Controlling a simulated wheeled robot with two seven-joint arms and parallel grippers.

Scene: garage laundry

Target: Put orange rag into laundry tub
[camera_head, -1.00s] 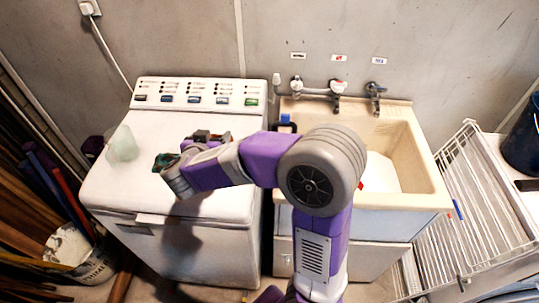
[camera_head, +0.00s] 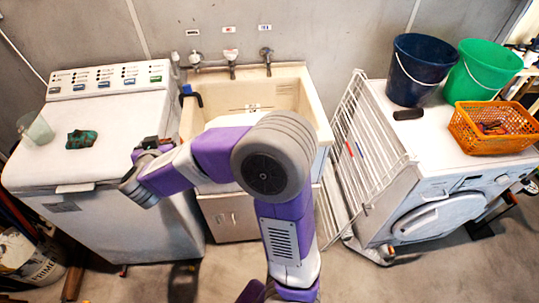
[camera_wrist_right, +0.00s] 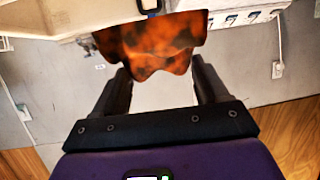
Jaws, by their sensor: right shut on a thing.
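My right gripper (camera_head: 152,147) is near the right edge of the white top-loading washer, left of the laundry tub; my own arm partly hides it. The right wrist view shows the gripper (camera_wrist_right: 160,72) shut on the orange rag (camera_wrist_right: 150,42), which is mottled orange and black and bunched up at the fingertips. In the head view I cannot clearly make out the rag. The cream laundry tub (camera_head: 319,112) stands right of the washer under wall taps, and my arm covers its front part. The tub's rim also shows at the top left of the wrist view (camera_wrist_right: 45,18). My left gripper is not in view.
A dark green cloth (camera_head: 81,139) and a translucent cup (camera_head: 37,128) are on the washer (camera_head: 95,165). A blue-handled item (camera_head: 189,93) is at the tub's left rim. A white drying rack (camera_head: 362,150), buckets (camera_head: 419,68) and an orange basket (camera_head: 492,127) are to the right.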

